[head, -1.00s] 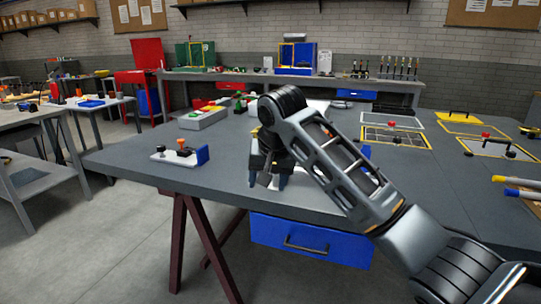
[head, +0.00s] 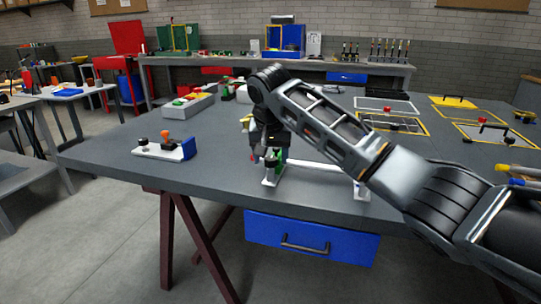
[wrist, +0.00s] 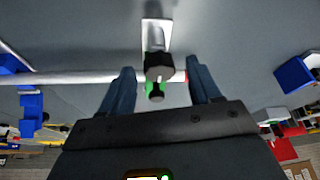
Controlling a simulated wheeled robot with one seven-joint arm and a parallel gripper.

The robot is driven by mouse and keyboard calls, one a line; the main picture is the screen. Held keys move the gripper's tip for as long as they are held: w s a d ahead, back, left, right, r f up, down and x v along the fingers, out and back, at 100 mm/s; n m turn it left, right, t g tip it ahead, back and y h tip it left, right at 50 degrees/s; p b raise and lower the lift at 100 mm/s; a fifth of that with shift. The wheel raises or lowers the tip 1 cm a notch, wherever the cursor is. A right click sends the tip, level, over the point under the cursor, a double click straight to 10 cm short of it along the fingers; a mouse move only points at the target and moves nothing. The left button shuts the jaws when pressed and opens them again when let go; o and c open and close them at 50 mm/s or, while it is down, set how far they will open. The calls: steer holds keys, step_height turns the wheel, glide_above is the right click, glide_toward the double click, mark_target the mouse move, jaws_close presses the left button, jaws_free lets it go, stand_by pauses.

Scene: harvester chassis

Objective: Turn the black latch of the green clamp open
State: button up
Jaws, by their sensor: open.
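The green clamp (head: 283,155) stands on a white foot (head: 272,181) near the front edge of the grey table, partly hidden by my gripper in the head view. In the wrist view a bit of its green body (wrist: 149,88) shows, with its black latch (wrist: 158,66) just ahead, between my fingers. A silver rod (wrist: 75,77) runs sideways through the clamp. My gripper (wrist: 160,70) is open, one finger on each side of the latch, with visible gaps. It points down at the clamp in the head view (head: 266,158). Whether it touches anything there I cannot tell.
The rod's other end rests on a second white stand (head: 361,188) to the right. A white-based fixture with an orange handle (head: 166,141) and a blue block is on the left. Framed panels occupy the right side.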

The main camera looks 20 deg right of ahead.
steer(key=shift+f, duration=0.1)
steer(key=shift+c, duration=0.4)
steer(key=c, duration=1)
steer(key=shift+o, duration=0.2)
